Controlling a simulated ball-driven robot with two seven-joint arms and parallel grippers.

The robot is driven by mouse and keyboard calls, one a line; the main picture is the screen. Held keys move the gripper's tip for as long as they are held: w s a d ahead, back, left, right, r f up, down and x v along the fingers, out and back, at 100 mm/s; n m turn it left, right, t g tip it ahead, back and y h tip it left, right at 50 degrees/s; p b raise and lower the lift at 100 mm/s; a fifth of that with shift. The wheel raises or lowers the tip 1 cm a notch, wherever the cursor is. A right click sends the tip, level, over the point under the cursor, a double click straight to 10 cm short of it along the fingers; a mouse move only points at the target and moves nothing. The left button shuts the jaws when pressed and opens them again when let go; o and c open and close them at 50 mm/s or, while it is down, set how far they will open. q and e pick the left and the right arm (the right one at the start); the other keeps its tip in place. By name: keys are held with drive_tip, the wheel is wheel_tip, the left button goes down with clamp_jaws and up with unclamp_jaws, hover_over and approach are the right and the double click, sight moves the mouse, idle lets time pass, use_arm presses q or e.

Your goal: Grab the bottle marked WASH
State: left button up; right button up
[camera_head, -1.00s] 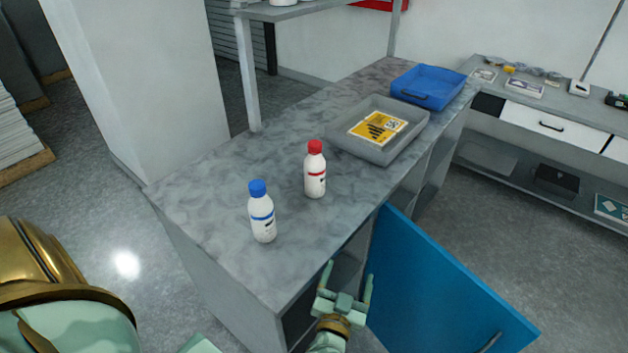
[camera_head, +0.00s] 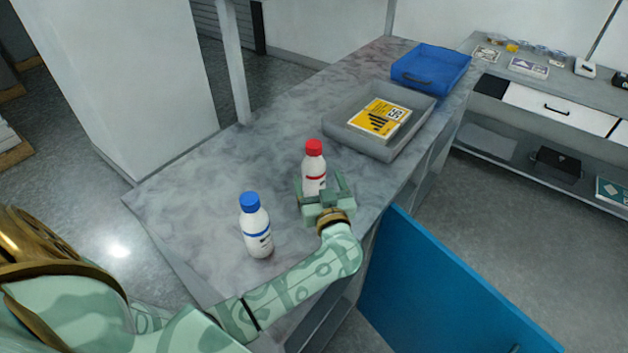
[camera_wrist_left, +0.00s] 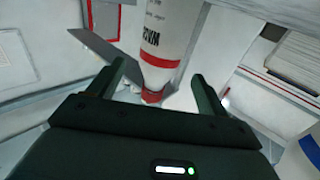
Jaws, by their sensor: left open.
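A white bottle with a red cap and red band (camera_head: 314,178) stands upright on the grey counter. A white bottle with a blue cap and blue band (camera_head: 256,232) stands nearer the front left. My left gripper (camera_head: 322,184) is open at the red-capped bottle, a finger showing on each side of it. In the left wrist view the red-capped bottle (camera_wrist_left: 167,30) appears upside down between the open fingers. Its dark lettering is hard to read there. The blue-capped bottle's lettering is too small to read. My right gripper is not in view.
A grey tray (camera_head: 341,140) holding a yellow-labelled item (camera_head: 380,117) stands behind the bottles. A blue tray (camera_head: 430,84) is farther back. A blue cabinet door (camera_head: 430,285) hangs open at the front. The counter (camera_head: 195,190) left of the bottles is clear.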

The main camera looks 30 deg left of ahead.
sight(312, 160)
use_arm(q)
drive_tip(key=shift+x, duration=0.9)
drive_tip(key=shift+w+a, duration=0.4)
drive_tip(key=b+x, duration=0.1)
drive_tip(key=x, duration=0.3)
drive_tip(key=shift+f+b, duration=0.1)
drive_tip(key=shift+b, duration=0.2)
drive_tip(key=shift+w+a, duration=0.3)
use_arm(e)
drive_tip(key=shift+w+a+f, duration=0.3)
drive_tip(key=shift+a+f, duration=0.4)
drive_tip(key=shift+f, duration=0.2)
use_arm(q)
drive_tip(key=shift+s, duration=0.1)
drive_tip(key=shift+c, duration=0.4)
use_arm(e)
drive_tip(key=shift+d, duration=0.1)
use_arm(q)
drive_tip(key=c, duration=1.3)
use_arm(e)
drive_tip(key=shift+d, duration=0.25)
